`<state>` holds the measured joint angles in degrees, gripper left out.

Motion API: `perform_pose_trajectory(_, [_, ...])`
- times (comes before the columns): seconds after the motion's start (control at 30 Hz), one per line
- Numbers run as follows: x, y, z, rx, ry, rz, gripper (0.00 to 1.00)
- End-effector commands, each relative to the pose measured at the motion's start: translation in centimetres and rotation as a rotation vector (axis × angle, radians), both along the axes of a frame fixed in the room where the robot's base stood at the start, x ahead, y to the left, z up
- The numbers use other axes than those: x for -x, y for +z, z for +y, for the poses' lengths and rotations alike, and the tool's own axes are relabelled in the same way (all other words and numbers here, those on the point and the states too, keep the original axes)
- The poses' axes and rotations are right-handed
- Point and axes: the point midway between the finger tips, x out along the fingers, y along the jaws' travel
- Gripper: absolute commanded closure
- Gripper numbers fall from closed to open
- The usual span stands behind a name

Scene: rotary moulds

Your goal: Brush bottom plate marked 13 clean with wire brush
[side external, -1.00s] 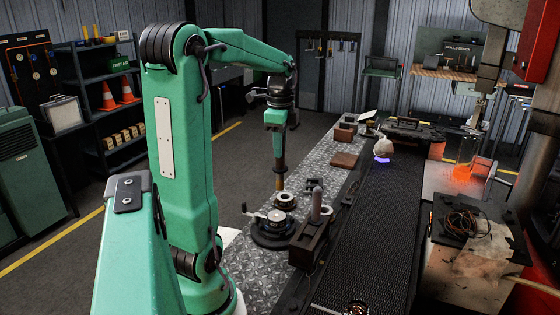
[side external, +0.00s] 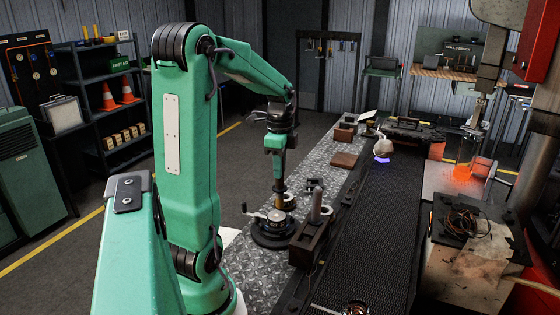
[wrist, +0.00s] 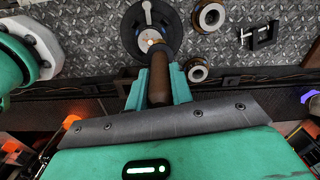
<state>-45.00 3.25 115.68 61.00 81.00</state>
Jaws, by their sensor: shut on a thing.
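My gripper (side external: 278,179) points down and is shut on the brown handle of the wire brush (wrist: 157,82). The brush (side external: 279,188) stands nearly upright, with its tip over the dark round turntable (side external: 262,238). In the wrist view the turntable (wrist: 173,45) lies just beyond the tip, with a pale bar across it. Whether the tip touches the plate there is unclear. No number 13 is legible in either view, so I cannot confirm which plate is marked.
Ring-shaped metal parts (wrist: 208,16) lie beside the turntable, with a small dark clamp (wrist: 258,36). A brown block with an upright cylinder (side external: 308,243) stands right of it. The dark conveyor (side external: 365,235) runs alongside. The checkered bench (side external: 312,170) has bare room farther back.

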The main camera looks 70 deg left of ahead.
Motion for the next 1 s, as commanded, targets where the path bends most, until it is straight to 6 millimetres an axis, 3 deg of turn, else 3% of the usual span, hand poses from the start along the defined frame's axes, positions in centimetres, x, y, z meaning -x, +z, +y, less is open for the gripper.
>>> perform_pose_trajectory(0.13, [0.2, -1.9, -0.2, 0.002, 0.000, 0.003, 1.00])
perform_pose_trajectory(0.6, [2.9, -1.8, -2.9, 0.001, 0.000, 0.001, 1.00])
perform_pose_trajectory(1.0, [0.6, -1.8, -0.6, 0.002, 0.000, 0.001, 1.00])
